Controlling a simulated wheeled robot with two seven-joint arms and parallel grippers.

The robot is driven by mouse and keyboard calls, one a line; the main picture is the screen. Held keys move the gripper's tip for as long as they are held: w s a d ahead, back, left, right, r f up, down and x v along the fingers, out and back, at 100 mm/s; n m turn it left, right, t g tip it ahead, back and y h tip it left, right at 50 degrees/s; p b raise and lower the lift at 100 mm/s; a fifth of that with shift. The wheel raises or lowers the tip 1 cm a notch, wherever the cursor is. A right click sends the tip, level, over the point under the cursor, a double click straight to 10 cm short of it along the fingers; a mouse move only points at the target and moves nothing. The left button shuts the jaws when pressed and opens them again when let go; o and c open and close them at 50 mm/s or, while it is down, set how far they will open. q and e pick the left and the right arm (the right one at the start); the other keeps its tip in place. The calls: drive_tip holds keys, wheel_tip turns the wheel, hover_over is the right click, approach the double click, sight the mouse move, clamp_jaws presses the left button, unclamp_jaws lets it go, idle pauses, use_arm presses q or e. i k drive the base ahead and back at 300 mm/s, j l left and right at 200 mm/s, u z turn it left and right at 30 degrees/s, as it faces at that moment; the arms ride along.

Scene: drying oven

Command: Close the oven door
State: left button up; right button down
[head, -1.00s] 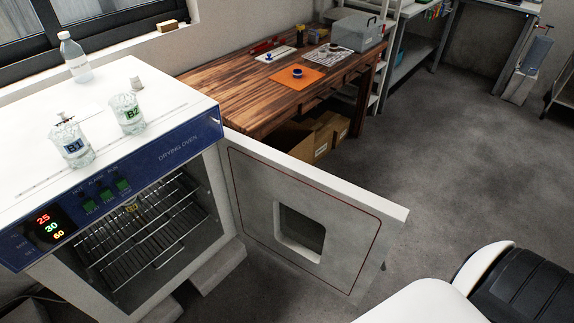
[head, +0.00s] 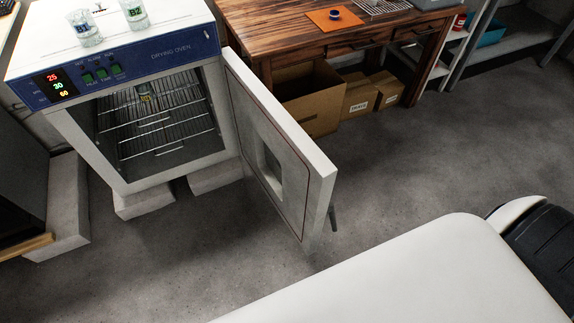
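The drying oven (head: 110,62) stands at the upper left, white with a blue front panel and lit digits. Its door (head: 285,140) stands wide open, hinged on the oven's right side and reaching toward the lower right. Its grey inner face has a square window (head: 270,170). A dark handle (head: 333,217) shows in part beyond the door's free edge. The chamber is open to view, with wire racks (head: 160,125) and a small yellowish item (head: 145,98) inside. Neither gripper is in view.
Beakers B1 (head: 84,28) and B2 (head: 136,14) stand on the oven top. A wooden table (head: 285,35) stands behind the door, with cardboard boxes (head: 312,98) below. A dark cabinet (head: 20,190) is at the left. The floor before the oven is clear.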

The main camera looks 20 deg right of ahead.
sight(295, 175)
drive_tip(key=i+l+u, duration=0.1)
drive_tip(key=l+u, duration=0.2)
drive_tip(key=l, duration=0.6)
drive_tip(key=l+u, duration=0.3)
drive_tip(key=l, duration=0.55)
drive_tip(key=k+l+u, duration=0.15)
drive_tip(key=l+u, duration=0.15)
drive_tip(key=l, duration=0.6)
